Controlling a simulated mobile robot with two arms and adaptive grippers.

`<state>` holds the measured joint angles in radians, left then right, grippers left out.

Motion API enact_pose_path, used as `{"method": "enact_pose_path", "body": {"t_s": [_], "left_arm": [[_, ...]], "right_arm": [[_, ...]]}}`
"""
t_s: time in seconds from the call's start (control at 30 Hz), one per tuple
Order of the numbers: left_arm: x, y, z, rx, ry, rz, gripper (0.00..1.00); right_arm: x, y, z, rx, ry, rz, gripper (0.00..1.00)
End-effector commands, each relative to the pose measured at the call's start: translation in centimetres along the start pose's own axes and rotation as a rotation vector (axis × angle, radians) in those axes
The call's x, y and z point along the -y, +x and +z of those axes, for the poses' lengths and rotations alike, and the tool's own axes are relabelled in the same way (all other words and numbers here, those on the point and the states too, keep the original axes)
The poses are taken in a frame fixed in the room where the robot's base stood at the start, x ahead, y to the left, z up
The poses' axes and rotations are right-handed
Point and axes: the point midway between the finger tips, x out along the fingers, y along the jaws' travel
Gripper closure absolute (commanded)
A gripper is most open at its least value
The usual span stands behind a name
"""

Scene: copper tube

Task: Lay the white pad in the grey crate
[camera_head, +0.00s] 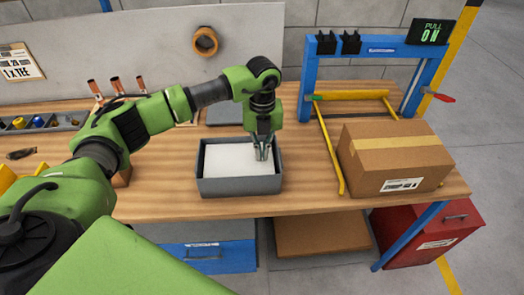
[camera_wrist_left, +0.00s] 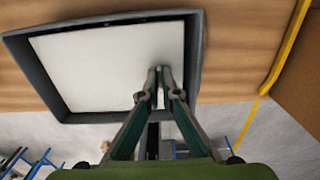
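The white pad (camera_head: 229,158) lies flat inside the grey crate (camera_head: 240,187), whose walls surround it on the table. In the left wrist view the pad (camera_wrist_left: 112,62) fills most of the crate (camera_wrist_left: 30,75). My left gripper (camera_head: 262,158) points down at the right part of the crate, over the pad. In the left wrist view its fingertips (camera_wrist_left: 159,72) are close together with a narrow gap, in front of the pad. I cannot tell whether they pinch part of the pad or only touch it. My right gripper is not in view.
A cardboard box (camera_head: 395,160) stands right of the crate, beside a blue frame (camera_head: 312,85) with yellow rails (camera_head: 330,155). A parts tray (camera_head: 40,124) and copper tubes (camera_head: 115,85) are on the left. The wooden table (camera_head: 300,185) is clear just right of the crate.

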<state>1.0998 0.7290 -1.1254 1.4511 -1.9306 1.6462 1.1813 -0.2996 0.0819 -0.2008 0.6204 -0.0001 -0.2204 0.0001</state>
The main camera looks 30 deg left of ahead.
Motion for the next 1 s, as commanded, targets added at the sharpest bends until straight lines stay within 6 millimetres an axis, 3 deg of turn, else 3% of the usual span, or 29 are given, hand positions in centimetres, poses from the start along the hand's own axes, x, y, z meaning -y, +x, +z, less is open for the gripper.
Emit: {"method": "enact_pose_path", "body": {"t_s": [1.0], "left_arm": [[0.0,1.1,0.0,0.0,0.0,0.0,1.0]], "right_arm": [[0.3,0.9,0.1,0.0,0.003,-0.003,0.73]]}}
